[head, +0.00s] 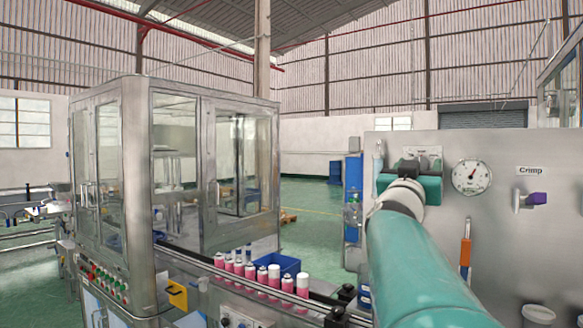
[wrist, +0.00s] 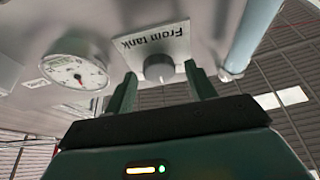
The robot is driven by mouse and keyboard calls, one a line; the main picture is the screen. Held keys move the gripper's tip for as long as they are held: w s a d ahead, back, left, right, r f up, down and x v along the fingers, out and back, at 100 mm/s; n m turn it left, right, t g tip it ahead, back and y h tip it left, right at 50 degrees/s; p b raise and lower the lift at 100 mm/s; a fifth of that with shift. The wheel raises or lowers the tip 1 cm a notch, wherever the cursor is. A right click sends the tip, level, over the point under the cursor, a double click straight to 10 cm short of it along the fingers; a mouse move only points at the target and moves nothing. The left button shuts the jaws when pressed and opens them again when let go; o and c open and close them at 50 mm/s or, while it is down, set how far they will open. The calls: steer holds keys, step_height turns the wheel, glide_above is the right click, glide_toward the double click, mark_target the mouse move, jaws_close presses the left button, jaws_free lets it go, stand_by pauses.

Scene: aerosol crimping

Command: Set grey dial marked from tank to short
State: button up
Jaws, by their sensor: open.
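The grey dial (wrist: 158,68) sits below a pale plate (wrist: 150,42) lettered "From tank", which appears upside down and tilted in the wrist view. The dial's pointer direction and any position marks are too small to read. My gripper (wrist: 160,69) is open, with one finger on each side of the dial; I cannot tell whether either touches it. In the head view my gripper (head: 408,168) is up at the grey panel, and my teal arm and wrist hide the dial. The top of the plate (head: 428,152) shows just above it.
A round white gauge (head: 471,177) is right of my gripper on the panel (head: 500,240), with a purple-handled valve (head: 536,198) under a "Crimp" label (head: 530,170) and an orange-handled lever (head: 465,252). A glazed machine (head: 175,170) and pink cans (head: 250,272) stand left.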

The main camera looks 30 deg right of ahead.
steer(key=shift+d+f, duration=0.1)
steer(key=shift+c, duration=0.5)
steer(key=c, duration=0.9)
steer(key=shift+o, duration=0.2)
steer(key=shift+m, duration=0.4)
steer(key=shift+w+m+g, duration=0.1)
steer(key=shift+m+g, duration=0.95)
steer(key=shift+m, duration=0.9)
steer(key=shift+w+m+g, duration=0.1)
steer(key=shift+m+g, duration=0.9)
steer(key=shift+m, duration=1)
steer(key=shift+m+g, duration=1.05)
steer(key=shift+m, duration=0.9)
